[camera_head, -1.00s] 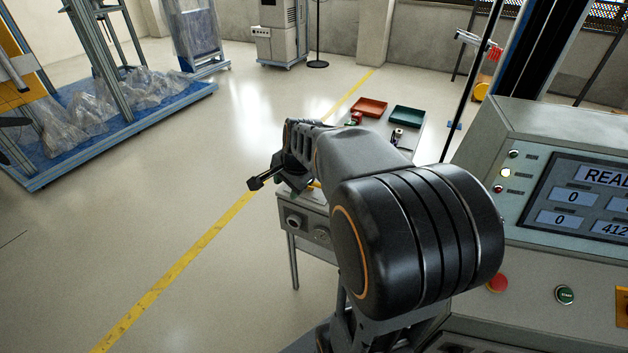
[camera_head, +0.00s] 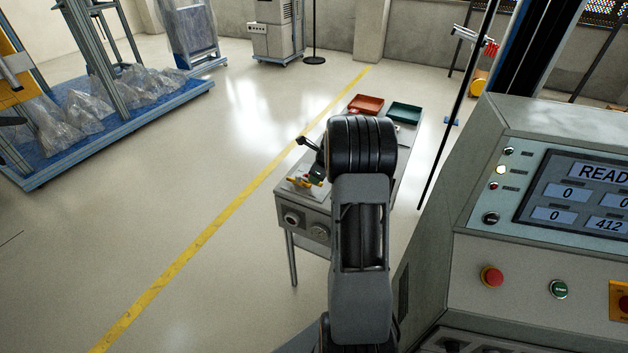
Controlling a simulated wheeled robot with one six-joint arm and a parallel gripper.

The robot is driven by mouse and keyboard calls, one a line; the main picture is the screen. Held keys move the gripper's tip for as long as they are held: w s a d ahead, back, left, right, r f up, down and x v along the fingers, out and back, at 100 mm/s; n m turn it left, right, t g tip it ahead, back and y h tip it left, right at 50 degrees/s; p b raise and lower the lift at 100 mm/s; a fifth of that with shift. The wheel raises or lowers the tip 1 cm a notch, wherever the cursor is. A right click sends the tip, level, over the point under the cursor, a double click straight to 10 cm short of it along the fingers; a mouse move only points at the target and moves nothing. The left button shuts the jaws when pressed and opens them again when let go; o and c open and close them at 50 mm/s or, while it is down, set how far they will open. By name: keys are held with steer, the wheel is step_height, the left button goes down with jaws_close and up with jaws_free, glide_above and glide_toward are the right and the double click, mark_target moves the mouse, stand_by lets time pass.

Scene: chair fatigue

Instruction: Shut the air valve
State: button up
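My gripper (camera_head: 309,144) shows in the head view just left of my dark wrist, over the left side of a small grey table (camera_head: 340,225). Only a dark finger-like part sticks out; the rest is hidden behind my arm, so I cannot tell if it is open or shut. A small yellow and red fitting (camera_head: 304,181) sits on the near left of the table top, below my gripper. It may be the air valve, but it is too small to be sure. I see no contact between my gripper and it.
A red tray (camera_head: 366,104) and a green tray (camera_head: 404,113) lie at the table's far end. A control console (camera_head: 545,240) with a screen and a red button (camera_head: 492,276) stands close on the right. The floor left of the table is open.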

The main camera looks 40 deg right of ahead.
steer(key=shift+x, duration=2.5)
steer(key=shift+c, duration=0.4)
jaws_close()
